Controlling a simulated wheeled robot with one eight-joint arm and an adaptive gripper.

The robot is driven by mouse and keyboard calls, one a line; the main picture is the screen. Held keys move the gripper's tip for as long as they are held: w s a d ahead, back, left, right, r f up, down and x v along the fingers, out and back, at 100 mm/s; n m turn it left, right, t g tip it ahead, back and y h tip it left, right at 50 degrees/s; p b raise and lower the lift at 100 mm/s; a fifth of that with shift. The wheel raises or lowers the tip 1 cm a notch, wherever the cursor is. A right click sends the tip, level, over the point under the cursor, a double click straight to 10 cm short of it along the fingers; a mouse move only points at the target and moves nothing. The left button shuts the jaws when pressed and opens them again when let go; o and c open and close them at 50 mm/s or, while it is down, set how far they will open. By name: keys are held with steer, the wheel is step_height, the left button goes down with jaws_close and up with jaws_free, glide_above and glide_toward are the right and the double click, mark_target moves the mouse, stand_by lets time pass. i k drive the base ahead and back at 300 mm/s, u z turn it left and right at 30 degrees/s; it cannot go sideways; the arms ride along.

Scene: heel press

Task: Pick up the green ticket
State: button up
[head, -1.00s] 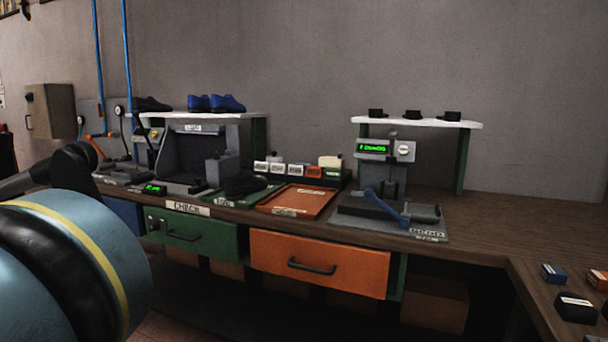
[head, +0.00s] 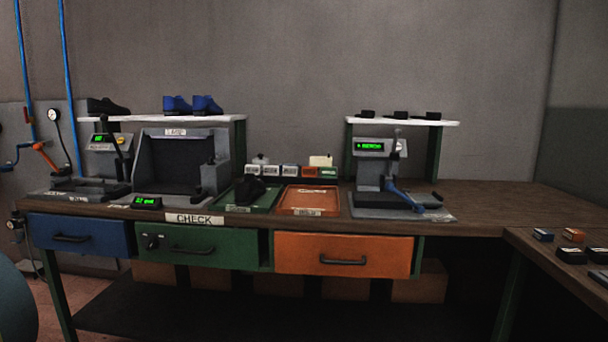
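A small green piece (head: 328,172) sits at the right end of a row of small labelled pieces at the back of the bench; it may be the green ticket, but it is too small to be sure. An orange piece (head: 309,171) is just left of it, and several white-faced pieces continue the row to the left. My gripper is not in view. Only a rounded blue part of my arm shows at the lower left edge.
A green tray (head: 262,207) holding a dark object and an orange tray (head: 309,201) lie in front of the row. A press with a blue lever (head: 400,193) stands to the right, and a grey booth (head: 181,165) to the left. The bench top (head: 490,200) farther right is clear.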

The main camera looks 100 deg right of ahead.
mark_target(331, 172)
steer(key=z, duration=0.05)
steer(key=i, duration=1.5)
steer(key=z, duration=5.15)
steer(key=i, duration=1)
